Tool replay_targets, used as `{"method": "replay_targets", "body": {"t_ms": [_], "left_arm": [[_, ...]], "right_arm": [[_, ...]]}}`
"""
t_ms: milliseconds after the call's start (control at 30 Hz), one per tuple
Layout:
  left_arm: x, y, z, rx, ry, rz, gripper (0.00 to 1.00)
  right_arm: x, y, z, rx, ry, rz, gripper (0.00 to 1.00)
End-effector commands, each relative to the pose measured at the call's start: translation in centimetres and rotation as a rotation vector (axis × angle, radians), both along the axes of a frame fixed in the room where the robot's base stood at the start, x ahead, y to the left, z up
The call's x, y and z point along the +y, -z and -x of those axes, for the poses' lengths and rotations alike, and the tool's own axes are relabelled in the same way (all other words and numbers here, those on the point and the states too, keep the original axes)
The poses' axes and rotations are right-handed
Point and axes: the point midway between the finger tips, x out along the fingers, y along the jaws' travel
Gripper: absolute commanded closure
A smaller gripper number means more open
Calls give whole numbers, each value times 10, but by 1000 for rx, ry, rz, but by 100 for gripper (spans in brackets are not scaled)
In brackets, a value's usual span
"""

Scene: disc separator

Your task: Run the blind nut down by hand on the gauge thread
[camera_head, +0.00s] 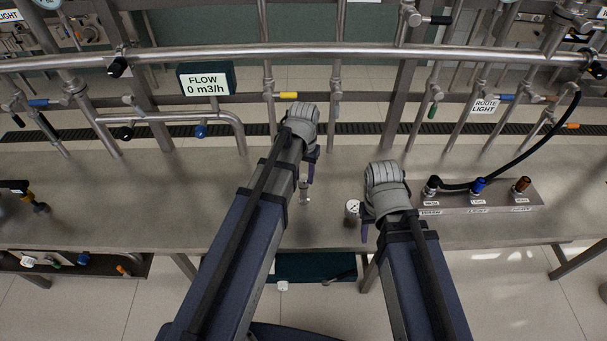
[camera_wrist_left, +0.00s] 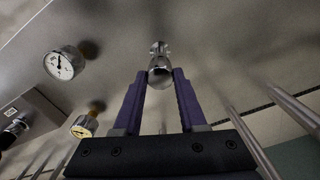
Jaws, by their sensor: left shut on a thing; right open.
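My left gripper (camera_head: 308,172) is over the middle of the steel bench. In the left wrist view its two purple fingers (camera_wrist_left: 160,82) are shut on a shiny round metal nut (camera_wrist_left: 160,70). A smaller metal fitting (camera_wrist_left: 159,47) shows just beyond the nut, in line with it; I cannot tell how far they are engaged. In the head view a small upright metal fitting (camera_head: 305,193) stands below the left gripper. My right gripper (camera_head: 366,225) is open, beside a round white-faced gauge (camera_head: 352,208). The right fingers are mostly hidden by the wrist.
In the left wrist view a white-dial gauge (camera_wrist_left: 65,63) and a yellowish gauge (camera_wrist_left: 84,126) are at the left. A metal block with coloured connectors (camera_head: 480,196) and a black hose are at the right. Pipes and valves (camera_head: 300,52) line the back. The bench's left side is largely clear.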

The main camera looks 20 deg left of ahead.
Motion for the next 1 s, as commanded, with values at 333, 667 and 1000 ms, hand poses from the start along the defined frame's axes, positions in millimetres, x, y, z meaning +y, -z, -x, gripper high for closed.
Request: {"method": "replay_targets", "body": {"t_ms": [333, 667, 1000], "left_arm": [[-1, 0, 0, 0, 264, 2, 100], [-1, 0, 0, 0, 289, 2, 100], [-2, 1, 0, 1, 553, 3, 100]], "right_arm": [[0, 0, 0, 0, 0, 0, 50], [0, 0, 0, 0, 0, 0, 50], [0, 1, 0, 0, 0, 0, 50]]}}
